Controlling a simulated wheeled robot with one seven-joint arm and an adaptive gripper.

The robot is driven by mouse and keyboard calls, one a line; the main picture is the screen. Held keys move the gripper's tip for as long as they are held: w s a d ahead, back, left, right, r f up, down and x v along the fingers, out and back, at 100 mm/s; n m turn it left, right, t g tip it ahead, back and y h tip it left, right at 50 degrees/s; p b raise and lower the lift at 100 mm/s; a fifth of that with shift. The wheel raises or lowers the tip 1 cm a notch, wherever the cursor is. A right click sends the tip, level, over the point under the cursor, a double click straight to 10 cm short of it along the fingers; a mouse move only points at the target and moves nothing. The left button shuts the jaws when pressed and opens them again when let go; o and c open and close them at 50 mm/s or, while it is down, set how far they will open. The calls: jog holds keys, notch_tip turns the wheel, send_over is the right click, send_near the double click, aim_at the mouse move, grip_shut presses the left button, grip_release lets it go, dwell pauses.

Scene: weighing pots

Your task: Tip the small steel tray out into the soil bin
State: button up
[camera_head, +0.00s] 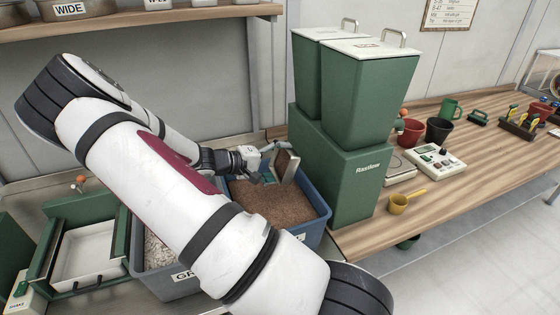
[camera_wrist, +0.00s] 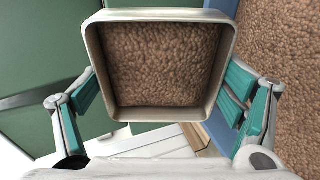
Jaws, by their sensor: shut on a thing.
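My gripper (camera_head: 268,174) is shut on the small steel tray (camera_head: 287,166), above the soil bin (camera_head: 318,222). The tray is steeply tilted, nearly on its side, in the head view. In the wrist view the tray (camera_wrist: 226,70) sits between my gripper's two teal-padded fingers (camera_wrist: 162,92), its square opening towards the camera. Brown grainy material covers its floor there. The soil bin is blue and holds brown soil, which also shows at the right of the wrist view (camera_wrist: 283,50). My arm hides part of the bin.
A grey bin (camera_head: 165,286) with pale grains stands left of the soil bin, partly behind my arm. A tall green dispenser (camera_head: 345,175) stands close on the right. A green frame with a white tray (camera_head: 88,252) is at the far left. Scales and pots stand on the wooden bench (camera_head: 455,200).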

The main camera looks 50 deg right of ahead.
aim_at(270, 168)
jog(key=h, duration=0.1)
jog(key=w+a+f+g+h+b, duration=0.1)
jog(key=shift+f+h, duration=0.1)
jog(key=shift+h, duration=0.2)
jog(key=h, duration=0.1)
jog(key=g+h+b, duration=0.1)
jog(key=a+b, duration=0.1)
jog(key=shift+w+f+n+g+h, duration=0.2)
jog(key=shift+w+n+g+h, duration=0.1)
jog(key=shift+n+h, duration=0.1)
jog(key=shift+a+r+h+b, duration=0.1)
jog(key=shift+a+h+b, duration=0.2)
jog(key=shift+h, duration=0.3)
